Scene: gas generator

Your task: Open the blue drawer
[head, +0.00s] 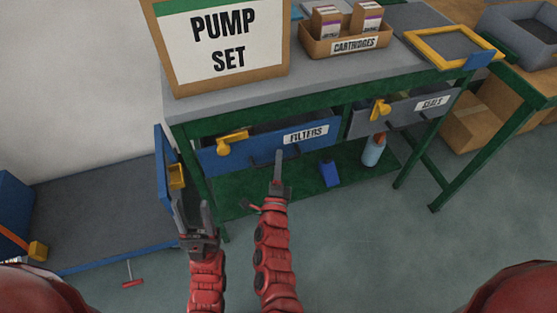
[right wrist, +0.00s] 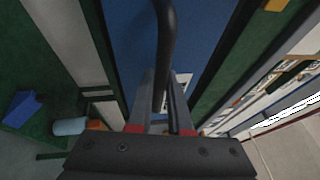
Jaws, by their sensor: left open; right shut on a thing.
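The blue drawer (head: 228,158), labelled FILTERS, is under the workbench top, with a yellow latch piece (head: 232,141) at its upper left. A dark gap shows above its front; I cannot tell how far out it stands. My right gripper (head: 279,162) is at the drawer front, shut on its dark handle. In the right wrist view the black handle bar (right wrist: 167,45) runs between the fingers (right wrist: 160,105), with the blue drawer face (right wrist: 130,40) behind. My left gripper (head: 192,212) is open and empty, left of the drawer and apart from it.
A grey drawer (head: 408,117) labelled SEALS sits to the right, with its own yellow piece (head: 380,110). A blue bin (head: 328,173) and a spray bottle (head: 374,151) stand on the green lower shelf (head: 240,197). A blue-edged platform (head: 90,210) lies at left.

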